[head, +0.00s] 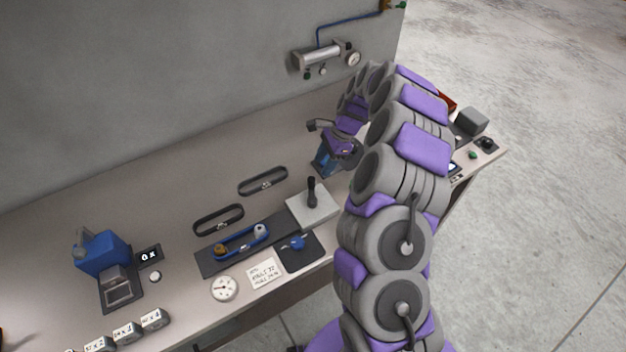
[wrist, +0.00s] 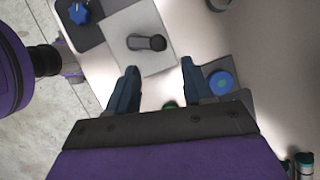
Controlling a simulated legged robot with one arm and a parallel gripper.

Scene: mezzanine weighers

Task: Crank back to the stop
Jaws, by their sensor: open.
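A black upright handle (head: 311,192) stands on a pale square plate (head: 325,212) at the front of the bench. In the wrist view this handle (wrist: 148,42) lies just beyond my fingertips, on the pale plate (wrist: 122,28). I cannot tell for sure that it is the crank. A blue lobed knob (head: 295,242) sits on a dark plate beside it; this knob also shows in the wrist view (wrist: 80,12). My gripper (wrist: 160,67) is open and empty, and in the head view my gripper (head: 325,160) is behind and right of the handle. No stop can be made out.
A dark strip with a blue belt loop (head: 242,241) lies left of the handle, with two black loops behind it. A dial (head: 223,288) and a written card (head: 265,273) lie in front. A blue machine (head: 102,252) stands far left. A round blue button (wrist: 221,82) is near my right finger.

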